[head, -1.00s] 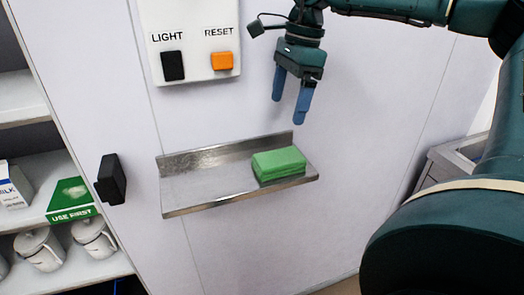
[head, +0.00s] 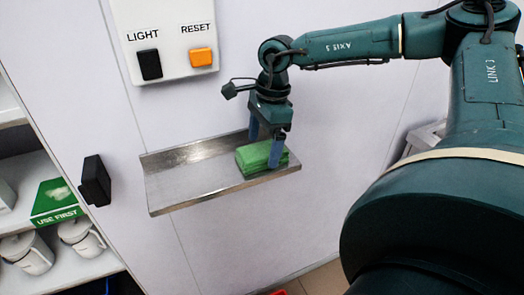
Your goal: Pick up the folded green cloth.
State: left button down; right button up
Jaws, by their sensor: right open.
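The folded green cloth (head: 254,160) lies on the right part of a metal wall shelf (head: 180,186). My right gripper (head: 264,152) points down at the cloth with its two blue fingers spread. One finger is behind the cloth's far side and the other is in front of its near right side. I cannot tell whether the fingers touch it. The cloth still rests on the shelf. My left gripper is not in view.
A panel above the shelf has a black LIGHT switch (head: 150,65) and an orange RESET switch (head: 201,57). A black handle (head: 95,180) sticks out at left. Open shelves hold white lidded jugs (head: 82,236) and a green USE FIRST sign (head: 55,202). The shelf's left part is bare.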

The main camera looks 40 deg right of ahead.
jog(key=shift+a+f, duration=0.1)
jog(key=shift+f, duration=0.35)
jog(key=c, duration=1.1)
